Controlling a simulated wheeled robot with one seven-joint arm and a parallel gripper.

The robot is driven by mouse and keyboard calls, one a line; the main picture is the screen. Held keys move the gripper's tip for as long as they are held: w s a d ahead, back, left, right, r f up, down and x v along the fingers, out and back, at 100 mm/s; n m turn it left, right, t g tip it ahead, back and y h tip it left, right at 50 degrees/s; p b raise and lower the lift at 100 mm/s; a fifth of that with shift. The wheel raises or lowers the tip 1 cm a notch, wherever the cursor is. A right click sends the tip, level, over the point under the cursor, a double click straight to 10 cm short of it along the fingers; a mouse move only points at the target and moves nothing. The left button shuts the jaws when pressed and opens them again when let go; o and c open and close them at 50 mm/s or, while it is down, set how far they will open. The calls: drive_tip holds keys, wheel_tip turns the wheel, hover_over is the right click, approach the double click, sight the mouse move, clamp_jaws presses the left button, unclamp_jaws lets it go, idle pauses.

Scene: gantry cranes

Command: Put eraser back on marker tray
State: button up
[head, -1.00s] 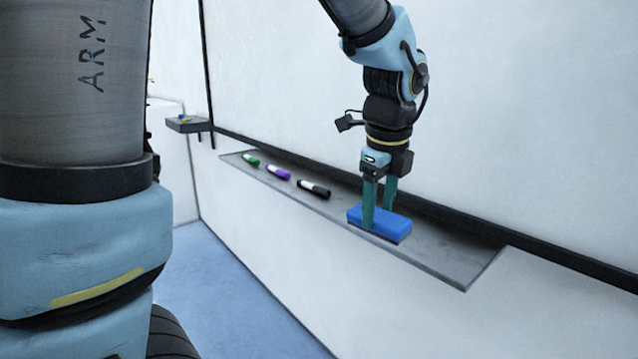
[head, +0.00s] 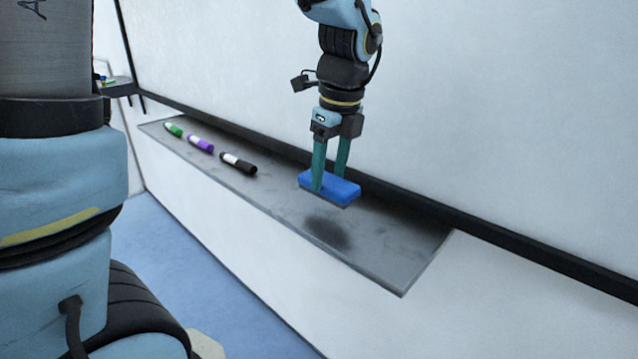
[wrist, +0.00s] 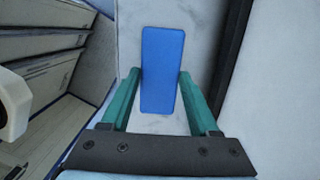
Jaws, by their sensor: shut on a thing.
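The blue eraser (head: 338,189) is between the two green fingers of my gripper (head: 329,186), which is shut on it. The eraser is held above the grey marker tray (head: 375,250), and a dark shadow lies on the tray below it. In the wrist view the eraser (wrist: 162,70) lies lengthwise between the fingertips of my gripper (wrist: 162,78), with pale tray surface under it. The finger contact on the eraser's far side is hidden in the head view.
A green marker (head: 173,130), a purple marker (head: 200,144) and a black marker (head: 238,163) lie on the tray's left part. The tray's right part is bare. The whiteboard (head: 450,100) with its black bottom frame (head: 500,238) rises behind the tray.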

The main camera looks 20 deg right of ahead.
sight(330, 181)
drive_tip(key=shift+f, duration=2.05)
drive_tip(key=shift+f, duration=0.1)
drive_tip(key=o, duration=1.4)
drive_tip(key=shift+o, duration=0.2)
drive_tip(key=r, duration=0.4)
drive_tip(key=s+r, duration=0.1)
drive_tip(key=r, duration=0.7)
drive_tip(key=shift+s+d, duration=0.3)
drive_tip(key=shift+d, duration=0.05)
drive_tip(key=w+a+f+n, duration=0.1)
drive_tip(key=a+f+n, duration=0.4)
drive_tip(key=a+n, duration=0.3)
drive_tip(key=w+a+f+n, duration=0.1)
drive_tip(key=a+f+n, duration=0.4)
drive_tip(key=a+n, duration=0.4)
drive_tip(key=w+a+f+n+h, duration=0.1)
drive_tip(key=w+a+f+n, duration=0.1)
drive_tip(key=a+f+n, duration=0.3)
drive_tip(key=shift+a+f+n, duration=0.2)
drive_tip(key=shift+a+n, duration=2)
drive_tip(key=shift+n, duration=1.4)
